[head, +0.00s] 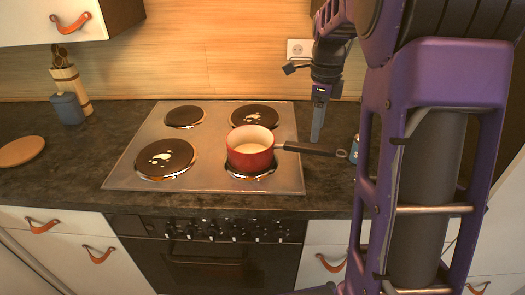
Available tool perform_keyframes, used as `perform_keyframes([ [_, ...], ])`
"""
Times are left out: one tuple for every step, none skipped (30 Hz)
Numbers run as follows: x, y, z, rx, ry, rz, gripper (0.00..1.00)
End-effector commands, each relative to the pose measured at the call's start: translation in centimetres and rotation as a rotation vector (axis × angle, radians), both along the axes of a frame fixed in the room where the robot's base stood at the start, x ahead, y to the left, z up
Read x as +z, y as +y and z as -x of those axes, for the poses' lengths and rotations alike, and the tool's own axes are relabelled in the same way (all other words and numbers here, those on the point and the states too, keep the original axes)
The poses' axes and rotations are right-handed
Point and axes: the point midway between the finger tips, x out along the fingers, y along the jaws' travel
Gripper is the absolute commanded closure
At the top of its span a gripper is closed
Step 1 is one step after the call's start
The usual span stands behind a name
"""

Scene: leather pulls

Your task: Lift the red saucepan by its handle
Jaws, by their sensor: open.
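The red saucepan (250,150) stands upright on the front right burner of the steel cooktop. Its inside is pale. Its dark handle (310,149) points right, past the cooktop's edge and over the counter, and ends in a light hanging loop. My gripper (317,132) hangs with its fingers pointing down, just behind and above the handle in the picture. It is open and holds nothing. I see the fingers nearly edge-on, so the gap between them does not show. I cannot tell the exact distance from fingertips to handle.
The cooktop (205,180) has other burners, the left front and right rear ones with pale patches. A blue can (354,149) stands near the handle's end, partly behind my arm. A blue jar (67,108), utensil holder (72,88) and round board (21,151) are left. A socket (299,48) is behind.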

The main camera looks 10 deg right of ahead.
Motion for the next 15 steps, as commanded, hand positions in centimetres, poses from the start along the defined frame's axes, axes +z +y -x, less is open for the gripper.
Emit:
perform_keyframes([
  [-1.3,0.0,0.1,0.0,0.004,-0.001,0.3],
  [-2.0,0.0,0.1,0.0,0.004,0.0,0.3],
  [-2.8,0.0,0.1,0.0,0.003,-0.001,0.3],
  [-3.3,0.0,0.1,0.0,0.004,0.0,0.3],
  [-3.8,0.0,0.1,0.0,0.003,-0.001,0.3],
  [-4.3,0.0,0.0,0.001,0.002,0.0,0.3],
  [-4.7,0.0,0.0,0.001,0.002,0.0,0.3],
  [-5.0,0.0,0.0,0.001,0.001,0.0,0.3],
  [-5.3,0.0,0.0,0.001,0.001,0.0,0.3],
  [-5.5,0.0,0.0,0.001,0.001,0.0,0.3],
  [-5.6,0.0,0.0,0.001,0.001,0.0,0.3],
  [-5.8,0.0,0.0,0.001,0.001,0.0,0.3],
  [-6.0,0.0,0.0,0.001,0.001,0.0,0.3],
  [-6.2,0.0,-0.1,0.001,0.001,0.0,0.3],
  [-6.7,0.0,-0.1,0.001,0.001,0.0,0.3],
])
